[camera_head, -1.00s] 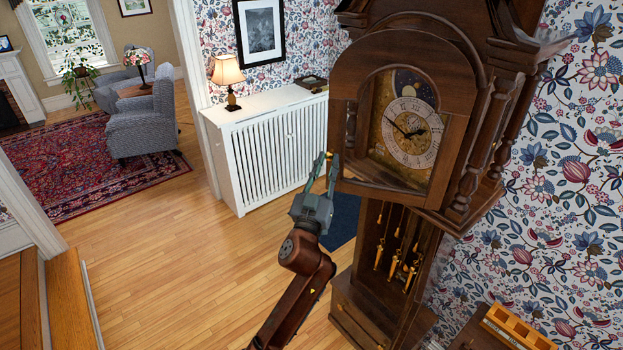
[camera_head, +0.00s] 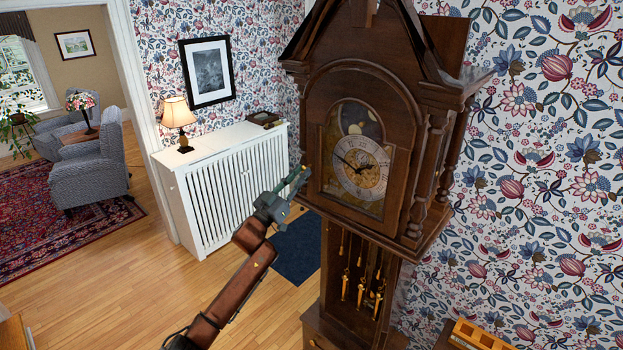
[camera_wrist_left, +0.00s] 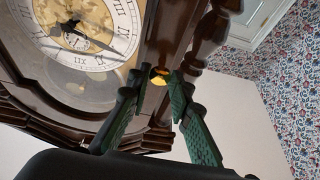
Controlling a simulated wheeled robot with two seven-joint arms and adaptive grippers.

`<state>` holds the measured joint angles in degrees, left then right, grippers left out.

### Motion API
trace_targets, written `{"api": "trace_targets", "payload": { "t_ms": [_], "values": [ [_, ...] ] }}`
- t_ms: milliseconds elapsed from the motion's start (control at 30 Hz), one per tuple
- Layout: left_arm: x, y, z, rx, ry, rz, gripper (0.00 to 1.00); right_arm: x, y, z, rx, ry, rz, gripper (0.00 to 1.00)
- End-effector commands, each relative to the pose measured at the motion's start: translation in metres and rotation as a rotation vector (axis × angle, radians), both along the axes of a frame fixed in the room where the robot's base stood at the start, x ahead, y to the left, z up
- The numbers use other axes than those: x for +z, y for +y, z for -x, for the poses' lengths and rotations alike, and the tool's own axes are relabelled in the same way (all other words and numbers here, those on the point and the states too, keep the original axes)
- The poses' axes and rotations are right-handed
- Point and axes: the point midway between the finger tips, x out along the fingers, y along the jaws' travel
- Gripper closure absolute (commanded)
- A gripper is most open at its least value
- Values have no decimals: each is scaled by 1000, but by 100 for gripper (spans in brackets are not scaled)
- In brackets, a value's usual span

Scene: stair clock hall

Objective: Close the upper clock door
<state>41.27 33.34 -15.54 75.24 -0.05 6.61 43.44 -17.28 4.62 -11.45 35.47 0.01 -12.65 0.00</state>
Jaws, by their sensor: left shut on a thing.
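The tall dark wooden clock stands at the centre right in the head view. Its arched upper door (camera_head: 393,100) frames the round dial (camera_head: 361,168) and looks flush or nearly flush with the hood; a small gap cannot be ruled out. My left gripper (camera_head: 299,176) is at the door's lower left edge. In the left wrist view my left gripper (camera_wrist_left: 155,82) has its green fingers on either side of a small brass knob (camera_wrist_left: 159,76) on the door's wooden frame, shut on it. The dial (camera_wrist_left: 85,30) shows beside it. My right gripper is not in view.
Brass weights (camera_head: 361,285) hang in the clock's lower case. A white radiator cover (camera_head: 225,180) with a lamp (camera_head: 178,118) stands behind my left arm. A blue mat (camera_head: 298,250) lies beside the clock. A wooden tray (camera_head: 480,338) sits at the lower right. The floor at left is open.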

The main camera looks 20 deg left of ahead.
Motion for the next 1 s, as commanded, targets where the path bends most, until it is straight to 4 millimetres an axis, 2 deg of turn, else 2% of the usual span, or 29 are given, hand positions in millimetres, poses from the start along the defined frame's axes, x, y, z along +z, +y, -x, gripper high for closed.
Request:
{"api": "trace_targets", "payload": {
  "t_ms": [133,467,500,700,1000],
  "values": [
    [1,7,-2,-2,-1,1,100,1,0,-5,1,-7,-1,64],
    [1,6,-3,-4,1,2,100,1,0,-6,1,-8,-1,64],
    [1,6,-3,-4,1,2,79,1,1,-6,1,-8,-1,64],
    [0,5,-3,-6,0,1,65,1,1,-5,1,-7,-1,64],
    [-1,4,-2,-6,1,0,64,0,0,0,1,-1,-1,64]
  ]
}}
